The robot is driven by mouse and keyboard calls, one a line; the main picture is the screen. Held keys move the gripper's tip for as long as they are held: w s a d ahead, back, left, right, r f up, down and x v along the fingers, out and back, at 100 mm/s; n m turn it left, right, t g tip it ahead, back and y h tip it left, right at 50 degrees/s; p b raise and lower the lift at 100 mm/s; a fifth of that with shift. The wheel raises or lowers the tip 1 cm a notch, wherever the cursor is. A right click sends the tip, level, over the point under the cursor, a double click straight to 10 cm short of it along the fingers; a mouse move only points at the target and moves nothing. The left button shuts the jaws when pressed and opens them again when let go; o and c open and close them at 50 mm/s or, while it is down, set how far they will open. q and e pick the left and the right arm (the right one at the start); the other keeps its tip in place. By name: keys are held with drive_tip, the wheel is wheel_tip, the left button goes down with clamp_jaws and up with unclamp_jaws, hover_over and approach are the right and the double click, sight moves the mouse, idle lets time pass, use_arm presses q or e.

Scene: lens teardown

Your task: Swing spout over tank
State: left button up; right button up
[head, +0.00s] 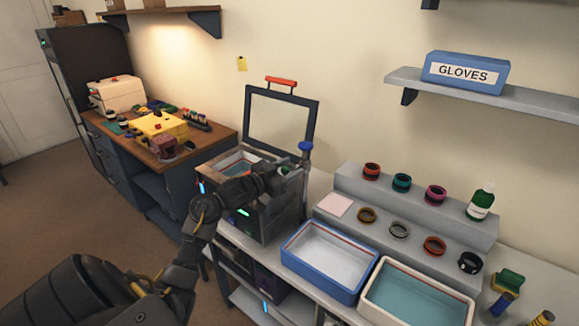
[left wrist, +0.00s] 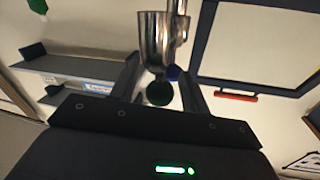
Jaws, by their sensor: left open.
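The tank (head: 285,222) is a grey box with a dark front and a green light. Its framed lid (head: 317,112) with a red handle (head: 281,82) stands open behind it. A blue knob (head: 305,146) tops a post at its right rear corner. My left gripper (head: 278,168) is over the tank, left of that post. In the left wrist view, a shiny metal spout (left wrist: 155,40) shows beyond my open fingers (left wrist: 158,88), with a green ball (left wrist: 158,93) between them. I cannot tell whether they touch it. My right gripper is out of view.
A blue tray (head: 284,262) and a cream-rimmed tray (head: 364,302) stand right of the tank. Lens rings and a green bottle (head: 481,204) sit on a stepped rack (head: 330,200). A wooden bench (head: 215,137) is at left; a shelf (head: 530,104) holds a GLOVES box (head: 466,72).

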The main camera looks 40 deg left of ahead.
use_arm(q)
drive_tip(key=shift+w, duration=0.1)
drive_tip(key=shift+c, duration=0.6)
clamp_jaws()
